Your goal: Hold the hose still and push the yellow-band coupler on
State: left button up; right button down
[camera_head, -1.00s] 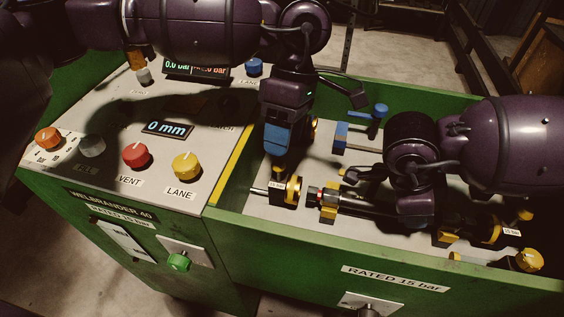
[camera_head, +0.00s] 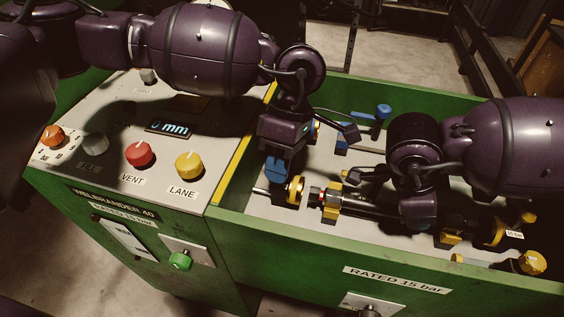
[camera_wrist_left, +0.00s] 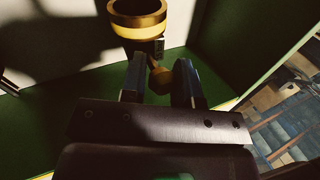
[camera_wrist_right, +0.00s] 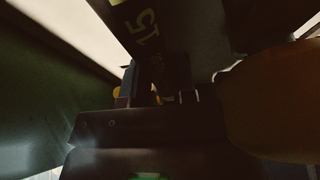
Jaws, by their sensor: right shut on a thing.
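The yellow-band coupler (camera_head: 295,190), dark with a gold-yellow ring, sits at the left end of the lane on a thin metal rod. Its ring also shows at the top of the left wrist view (camera_wrist_left: 137,20). The dark hose (camera_head: 358,208) lies to its right, its red-marked end (camera_head: 317,195) facing the coupler across a small gap. My left gripper (camera_head: 273,180) points down just left of the coupler; its fingers are apart in the left wrist view. My right gripper (camera_head: 418,212) is shut on the hose from above; its fingertips are mostly hidden.
Yellow holders (camera_head: 331,207) stand along the hose, with a black-and-yellow fitting (camera_head: 490,232) at the right. A blue-knobbed part (camera_head: 383,112) stands behind. A green front wall (camera_head: 300,235) edges the bed. The control panel has a red VENT knob (camera_head: 140,154) and yellow LANE knob (camera_head: 188,166).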

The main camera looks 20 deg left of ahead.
aim_at(297, 191)
pick_arm(q)
grip_shut()
jog(key=shift+d, duration=1.7)
pick_arm(e)
jog(key=shift+a, duration=0.1)
pick_arm(q)
jog(key=shift+o, duration=1.5)
grip_release()
jog(key=o, duration=0.4)
jog(key=shift+d, duration=0.15)
jog(key=v, duration=1.2)
